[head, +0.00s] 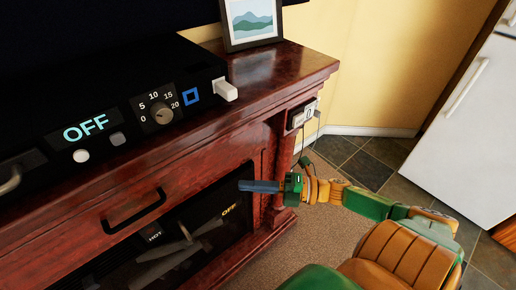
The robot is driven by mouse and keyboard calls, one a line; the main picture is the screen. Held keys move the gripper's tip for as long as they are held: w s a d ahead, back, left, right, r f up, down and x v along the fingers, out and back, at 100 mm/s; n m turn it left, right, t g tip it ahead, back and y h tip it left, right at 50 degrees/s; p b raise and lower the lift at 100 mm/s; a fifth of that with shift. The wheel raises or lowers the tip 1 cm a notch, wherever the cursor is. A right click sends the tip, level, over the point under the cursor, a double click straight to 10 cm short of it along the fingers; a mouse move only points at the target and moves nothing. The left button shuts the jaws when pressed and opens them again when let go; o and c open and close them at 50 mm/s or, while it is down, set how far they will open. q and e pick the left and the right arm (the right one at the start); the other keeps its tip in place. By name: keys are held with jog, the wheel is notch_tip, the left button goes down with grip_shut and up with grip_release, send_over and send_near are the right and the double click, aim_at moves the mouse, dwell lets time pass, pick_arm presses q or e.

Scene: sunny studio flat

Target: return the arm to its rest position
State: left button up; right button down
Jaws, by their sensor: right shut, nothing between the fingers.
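My right arm (376,205), green and orange, comes in from the lower right. Its gripper (245,186) is shut and empty, with the dark blue-grey fingers pointing left. The fingers show in front of the dark glass front of the wooden cabinet (190,129). I cannot tell whether they touch it. My left gripper is not in view.
A black appliance (115,125) with an "OFF" display and a dial stands on the cabinet. A framed picture (251,20) stands at the back. A white fridge-like unit (465,130) stands right. Tiled floor (365,170) lies between.

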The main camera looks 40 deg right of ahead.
jog(key=s+d+f+m+g+h+p, duration=0.1)
jog(key=s+d+f+m+h+p, duration=0.25)
jog(key=f+m+h, duration=0.45)
jog(key=s+d+f+m+h+p, duration=0.25)
jog(key=d+f+m+h, duration=0.25)
jog(key=f+m, duration=0.6)
jog(key=s+a+f+m+g, duration=0.3)
jog(key=s+a+f+g, duration=0.2)
jog(key=s, duration=0.5)
jog(key=s+a+f+m+g+p, duration=0.1)
jog(key=s+a+f+m+g, duration=0.2)
jog(key=s, duration=0.8)
jog(key=a+f+g, duration=0.2)
jog(key=a+f, duration=0.2)
jog(key=shift+s+p, duration=0.25)
jog(key=shift+p, duration=0.05)
jog(key=shift+f, duration=0.1)
